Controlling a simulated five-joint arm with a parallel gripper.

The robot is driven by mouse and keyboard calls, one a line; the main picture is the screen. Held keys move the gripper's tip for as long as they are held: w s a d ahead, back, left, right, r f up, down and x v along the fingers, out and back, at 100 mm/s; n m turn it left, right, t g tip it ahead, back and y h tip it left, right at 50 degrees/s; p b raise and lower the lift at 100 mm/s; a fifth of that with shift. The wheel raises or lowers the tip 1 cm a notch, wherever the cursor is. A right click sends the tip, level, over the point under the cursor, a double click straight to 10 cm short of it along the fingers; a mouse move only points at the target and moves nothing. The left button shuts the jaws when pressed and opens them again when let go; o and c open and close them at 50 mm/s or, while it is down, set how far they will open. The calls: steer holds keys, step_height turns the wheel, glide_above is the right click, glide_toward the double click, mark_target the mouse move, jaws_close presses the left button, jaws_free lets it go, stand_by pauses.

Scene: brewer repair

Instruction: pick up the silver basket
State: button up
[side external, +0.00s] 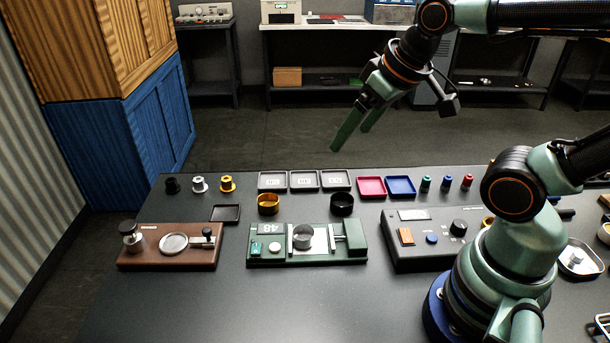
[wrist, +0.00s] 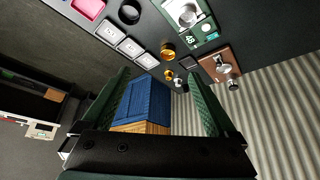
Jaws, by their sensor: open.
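The silver basket (side external: 303,238) is a small round metal cup. It sits in the green fixture (side external: 265,256) marked 48, between two upright silver plates. It also shows near the top edge of the wrist view (wrist: 187,15). My gripper (side external: 349,140) is open and empty, high above the far side of the bench, well apart from the basket. In the wrist view its two green fingers (wrist: 156,70) are spread, with only background between them.
A gold basket (side external: 268,205) and a black basket (side external: 342,205) stand behind the fixture. A brown station (side external: 140,258) is to its left and a grey control box (side external: 410,258) to its right. Trays (side external: 304,180) and small spools line the back.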

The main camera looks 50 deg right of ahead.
steer(key=n+g, duration=0.6)
steer(key=n, duration=0.7)
glide_above(306, 226)
steer(key=s+a, duration=0.1)
step_height(306, 226, down, 11)
step_height(306, 226, down, 12)
steer(key=shift+a+r, duration=0.15)
steer(key=shift+r, duration=0.05)
steer(key=shift+c, duration=0.3)
jaws_close()
steer(key=shift+r, duration=0.15)
